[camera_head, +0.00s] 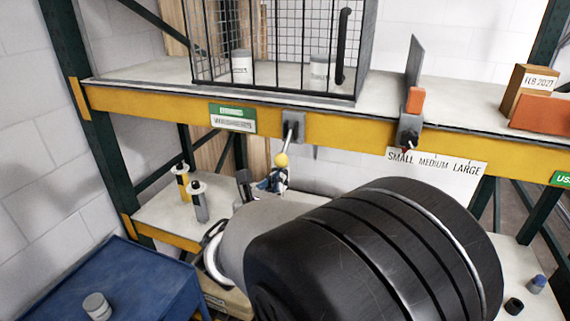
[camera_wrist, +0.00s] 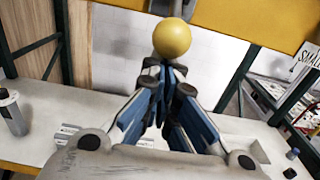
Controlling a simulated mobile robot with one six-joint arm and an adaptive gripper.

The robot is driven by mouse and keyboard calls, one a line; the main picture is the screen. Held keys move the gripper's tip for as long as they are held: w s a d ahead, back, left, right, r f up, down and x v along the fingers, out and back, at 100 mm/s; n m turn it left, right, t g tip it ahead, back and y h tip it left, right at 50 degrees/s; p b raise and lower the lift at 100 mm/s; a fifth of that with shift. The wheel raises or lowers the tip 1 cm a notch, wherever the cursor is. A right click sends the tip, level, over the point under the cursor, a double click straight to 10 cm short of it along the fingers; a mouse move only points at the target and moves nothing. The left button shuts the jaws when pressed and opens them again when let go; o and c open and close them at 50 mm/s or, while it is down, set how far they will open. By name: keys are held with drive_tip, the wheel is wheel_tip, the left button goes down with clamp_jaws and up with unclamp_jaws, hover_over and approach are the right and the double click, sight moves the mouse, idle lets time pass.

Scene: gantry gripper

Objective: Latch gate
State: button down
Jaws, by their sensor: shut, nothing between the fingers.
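A lever with a yellow ball knob (camera_head: 281,159) hangs from a grey bracket (camera_head: 293,126) on the yellow shelf beam. The knob also shows in the wrist view (camera_wrist: 172,38), just beyond my fingertips. My gripper (camera_head: 274,177) is shut and empty, directly below the knob; I cannot tell whether it touches it. Its blue fingers meet in the wrist view (camera_wrist: 166,70). A barred cage (camera_head: 285,45) with a black upright handle (camera_head: 343,45) stands on the shelf above. To its right are an upright grey plate (camera_head: 414,60) and an orange block (camera_head: 415,100) above a second dark bracket (camera_head: 409,131).
White-labelled containers (camera_head: 241,66) stand behind the cage bars. An orange box (camera_head: 541,114) is on the shelf at right. Two small bottles (camera_head: 199,200) stand on the lower shelf at left. A blue table (camera_head: 130,280) is at lower left. A size sign (camera_head: 437,167) hangs below the beam.

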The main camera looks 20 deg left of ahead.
drive_tip(key=shift+s+r+p, duration=0.1)
drive_tip(key=shift+r+p, duration=0.8)
drive_tip(key=shift+r, duration=0.7)
drive_tip(key=shift+w+r+p, duration=0.2)
drive_tip(key=shift+r+p, duration=0.4)
drive_tip(key=shift+r, duration=0.15)
drive_tip(key=shift+r+p, duration=0.55)
drive_tip(key=shift+r, duration=0.3)
drive_tip(key=shift+s+f+b, duration=0.5)
drive_tip(key=shift+s+f, duration=0.05)
drive_tip(key=shift+s, duration=0.05)
drive_tip(key=shift+s+f, duration=0.2)
drive_tip(key=shift+s, duration=0.3)
approach(279, 162)
drive_tip(key=shift+w+r+b, duration=0.1)
drive_tip(key=shift+w+b, duration=0.3)
drive_tip(key=shift+w, duration=0.65)
